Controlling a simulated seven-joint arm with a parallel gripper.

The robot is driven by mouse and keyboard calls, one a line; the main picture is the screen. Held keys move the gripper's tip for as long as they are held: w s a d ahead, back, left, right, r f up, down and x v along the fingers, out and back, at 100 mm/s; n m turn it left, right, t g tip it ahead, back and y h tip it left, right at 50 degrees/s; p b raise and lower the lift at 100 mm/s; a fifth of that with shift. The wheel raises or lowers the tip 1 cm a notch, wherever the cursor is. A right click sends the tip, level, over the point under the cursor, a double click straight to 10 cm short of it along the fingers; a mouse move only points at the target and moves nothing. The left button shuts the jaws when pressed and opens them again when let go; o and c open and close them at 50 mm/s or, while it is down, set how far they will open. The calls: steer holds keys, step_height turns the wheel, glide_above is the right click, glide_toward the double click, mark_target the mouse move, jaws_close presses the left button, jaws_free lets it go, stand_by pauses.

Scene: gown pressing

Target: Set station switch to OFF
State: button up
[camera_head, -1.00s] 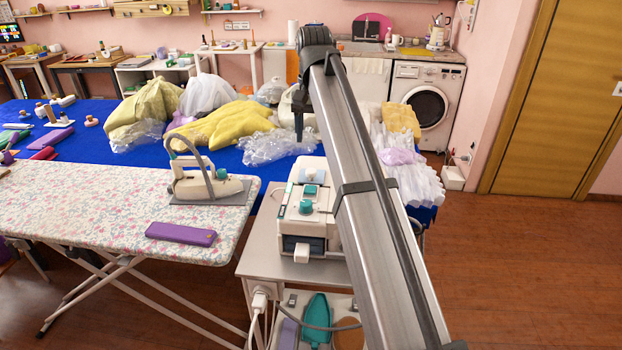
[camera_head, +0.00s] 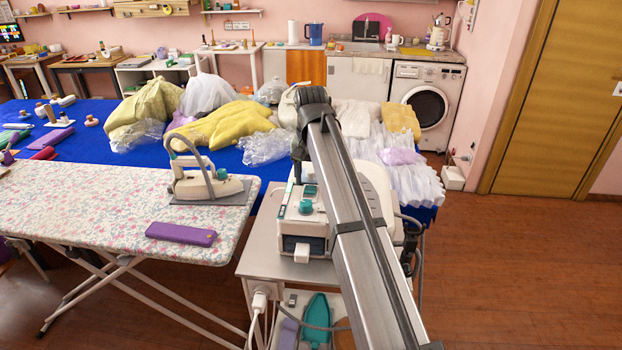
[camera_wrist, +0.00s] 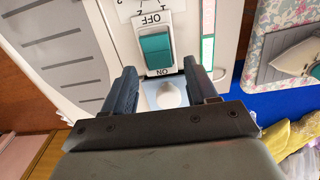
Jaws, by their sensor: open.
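The station (camera_head: 300,225) is a white steam unit on a grey cart, partly hidden by my arm. Its station switch (camera_head: 310,190) is a teal rocker on the top. In the wrist view the switch (camera_wrist: 156,50) sits in a white frame, marked OFF on the upper side and ON on the lower side. I cannot tell which side is pressed in. My gripper (camera_wrist: 158,72) is open and empty, pointing down over the station, its fingertips to either side of the ON end.
A white round cap (camera_wrist: 169,95) shows between my fingers. A teal knob (camera_head: 306,207) is just nearer than the switch. The ironing board (camera_head: 100,215), with an iron (camera_head: 212,185) and purple case (camera_head: 181,234), stands left. Garments lie on the blue table (camera_head: 235,165) behind.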

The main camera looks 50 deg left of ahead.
steer(key=shift+f, duration=0.5)
steer(key=shift+c, duration=0.3)
steer(key=c, duration=1)
steer(key=shift+s+d+t+y, duration=0.4)
steer(key=shift+d+t+y, duration=0.1)
steer(key=shift+t+y, duration=0.3)
steer(key=shift+s+d+r+t+y, duration=0.15)
steer(key=shift+s+t+y, duration=0.05)
steer(key=shift+t+y, duration=0.6)
steer(key=o, duration=1.1)
steer(key=shift+r, duration=0.1)
steer(key=shift+c, duration=0.2)
